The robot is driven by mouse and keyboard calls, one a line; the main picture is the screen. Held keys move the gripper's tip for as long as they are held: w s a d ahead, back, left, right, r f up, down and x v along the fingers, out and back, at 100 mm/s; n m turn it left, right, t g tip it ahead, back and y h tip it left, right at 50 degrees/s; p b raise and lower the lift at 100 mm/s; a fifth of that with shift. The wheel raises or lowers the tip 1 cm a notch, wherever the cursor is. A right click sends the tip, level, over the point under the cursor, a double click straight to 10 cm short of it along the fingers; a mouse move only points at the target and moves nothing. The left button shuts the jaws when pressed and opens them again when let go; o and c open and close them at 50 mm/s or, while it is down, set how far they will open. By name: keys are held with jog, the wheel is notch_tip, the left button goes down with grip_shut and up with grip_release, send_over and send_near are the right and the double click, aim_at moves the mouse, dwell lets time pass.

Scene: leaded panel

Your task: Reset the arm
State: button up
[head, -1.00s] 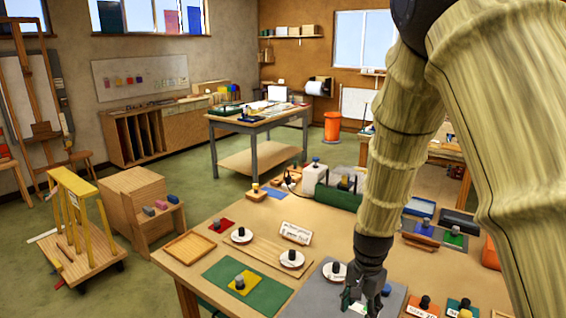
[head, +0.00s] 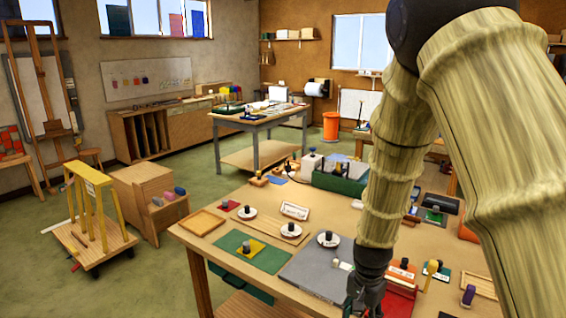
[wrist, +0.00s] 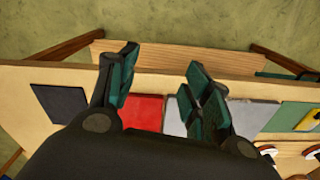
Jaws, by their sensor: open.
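My gripper (head: 366,290) hangs at the end of my arm over the front of the wooden worktable (head: 221,209), near the right side of a grey mat (head: 318,268). In the wrist view my gripper (wrist: 160,88) has its dark green fingers spread apart, with nothing between them. Below the fingers in that view lie a red panel (wrist: 141,112) and grey sheets (wrist: 250,115). In the head view, my arm hides part of the table behind it.
A green mat with a yellow piece (head: 246,247), white discs with dark knobs (head: 291,230) and a wooden tray (head: 202,222) lie on the table. A green box (head: 340,180) stands farther back. A wooden cart (head: 92,240) stands on open floor at left.

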jog(key=s+d+f+n+b, duration=0.15)
jog(key=s+f, duration=0.25)
jog(key=f, duration=0.6)
jog(key=s+d+f+n+b, duration=0.15)
jog(key=s+f, duration=0.25)
jog(key=f, duration=0.6)
jog(key=s+f+n+b, duration=0.3)
jog(key=s+f, duration=0.5)
jog(key=s, duration=0.4)
jog(key=s+f+n+b, duration=0.2)
jog(key=s+f+b, duration=0.1)
jog(key=s+f, duration=0.6)
jog(key=s, duration=0.4)
jog(key=shift+s+f+n, duration=0.15)
jog(key=shift+s+n, duration=0.15)
jog(key=shift+n, duration=0.1)
